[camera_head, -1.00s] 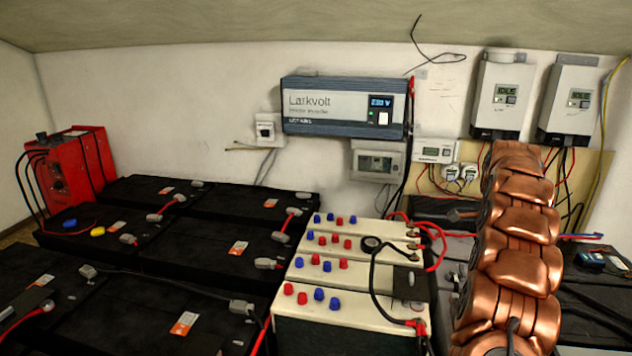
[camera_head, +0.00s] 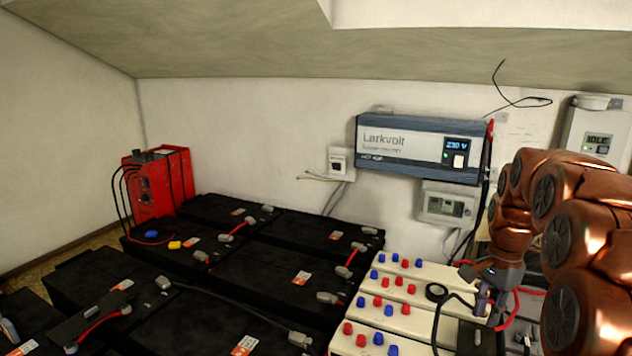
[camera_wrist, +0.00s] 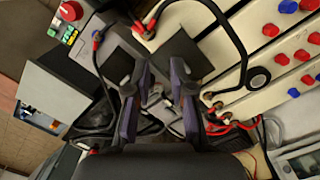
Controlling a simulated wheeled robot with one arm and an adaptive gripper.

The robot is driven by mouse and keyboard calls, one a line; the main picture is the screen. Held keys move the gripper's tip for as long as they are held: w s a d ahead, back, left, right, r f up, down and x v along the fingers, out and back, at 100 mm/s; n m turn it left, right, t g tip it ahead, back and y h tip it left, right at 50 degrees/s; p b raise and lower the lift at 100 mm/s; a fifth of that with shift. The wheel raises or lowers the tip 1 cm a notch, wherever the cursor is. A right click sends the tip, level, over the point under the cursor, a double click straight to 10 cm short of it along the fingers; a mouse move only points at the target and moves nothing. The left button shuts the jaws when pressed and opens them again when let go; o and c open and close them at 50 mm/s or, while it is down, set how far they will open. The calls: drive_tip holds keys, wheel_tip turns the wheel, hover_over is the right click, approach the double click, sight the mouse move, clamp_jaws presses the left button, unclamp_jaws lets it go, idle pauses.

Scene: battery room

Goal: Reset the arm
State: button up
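My copper-coloured arm reaches in from the right in the head view. It bends down to my gripper (camera_head: 491,306), which hangs at the right end of the white-topped batteries (camera_head: 425,297). In the wrist view my gripper (camera_wrist: 159,82) shows two dark purple-grey fingers set apart, with nothing held between them. Black and red cables lie below and around the fingers. Whether the fingertips touch any cable or battery cannot be told.
Black batteries (camera_head: 268,275) joined by cables fill the left and middle. A red charger (camera_head: 157,183) stands behind them. A Larkvolt inverter (camera_head: 418,148) and a meter box (camera_head: 447,205) hang on the back wall. A red knob (camera_wrist: 71,11) shows in the wrist view.

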drive_tip(key=s+a+r+n+p, duration=0.35)
drive_tip(key=s+a+n, duration=0.35)
drive_tip(key=s+a, duration=0.65)
drive_tip(key=s+a+f+n+p, duration=0.1)
drive_tip(key=s+a+n, duration=0.2)
drive_tip(key=s, duration=0.5)
drive_tip(key=s+a+f+n+g+p, duration=0.1)
drive_tip(key=s+a+n, duration=0.2)
drive_tip(key=s, duration=0.5)
drive_tip(key=shift+a+n+h, duration=0.25)
drive_tip(key=shift+n+h, duration=0.05)
drive_tip(key=shift+n, duration=0.3)
drive_tip(key=shift+d, duration=0.1)
